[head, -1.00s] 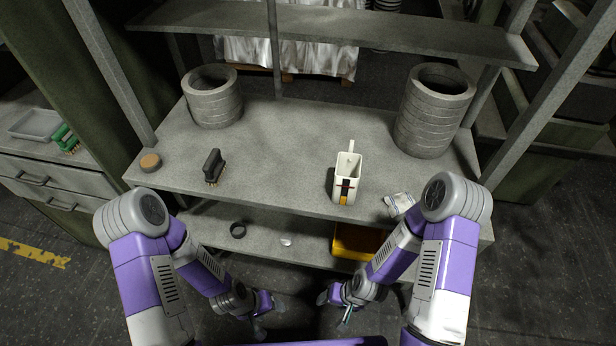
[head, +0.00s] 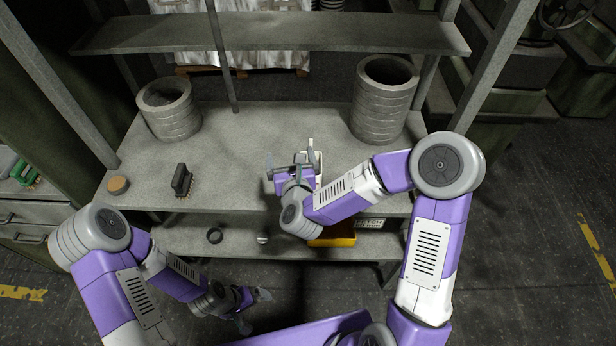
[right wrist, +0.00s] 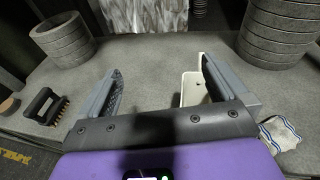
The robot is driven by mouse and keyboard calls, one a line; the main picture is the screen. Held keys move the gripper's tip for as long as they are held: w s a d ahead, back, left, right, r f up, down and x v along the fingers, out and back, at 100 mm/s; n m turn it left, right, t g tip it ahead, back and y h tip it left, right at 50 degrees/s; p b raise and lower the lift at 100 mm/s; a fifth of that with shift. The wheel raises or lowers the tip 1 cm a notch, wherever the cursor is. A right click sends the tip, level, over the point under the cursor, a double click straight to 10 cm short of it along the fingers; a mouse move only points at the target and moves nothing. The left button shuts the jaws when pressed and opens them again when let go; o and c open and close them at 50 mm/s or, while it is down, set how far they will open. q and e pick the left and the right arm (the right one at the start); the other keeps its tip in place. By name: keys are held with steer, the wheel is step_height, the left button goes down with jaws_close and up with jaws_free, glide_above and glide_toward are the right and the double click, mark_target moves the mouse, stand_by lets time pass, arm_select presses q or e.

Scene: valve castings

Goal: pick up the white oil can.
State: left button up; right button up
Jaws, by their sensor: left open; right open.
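The white oil can (head: 319,158) stands on the bench's upper top, mostly hidden by my right gripper in the head view. In the right wrist view the can (right wrist: 190,90) shows between the fingers, close to the right finger, which covers part of it. My right gripper (head: 290,157) is open over the bench, its fingers pointing toward the back. It also shows in the right wrist view (right wrist: 162,82), with a wide gap to the can on the left finger's side. I cannot tell whether the right finger touches the can. My left gripper (head: 254,310) is open and empty, low before the bench.
A dark brush (head: 182,180) and a round tan piece (head: 118,185) lie on the bench (head: 235,180) at left. Ribbed grey cylinders stand at back left (head: 170,112) and back right (head: 383,102). A cloth (right wrist: 280,134) lies right of the can. A yellow bin (head: 335,238) sits below.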

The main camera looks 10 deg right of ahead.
steer(key=s+d+f+m+g+h, duration=0.2)
steer(key=s+d+f+m+g, duration=0.15)
steer(key=d+f, duration=0.2)
steer(key=w+f, duration=0.3)
steer(key=w, duration=0.3)
steer(key=shift+w+d+f+n+t, duration=0.15)
steer(key=shift+w+d+n+t, duration=0.2)
steer(key=shift+w+t, duration=0.1)
steer(key=shift+s, duration=0.1)
steer(key=shift+c, duration=0.5)
steer(key=c, duration=1.5)
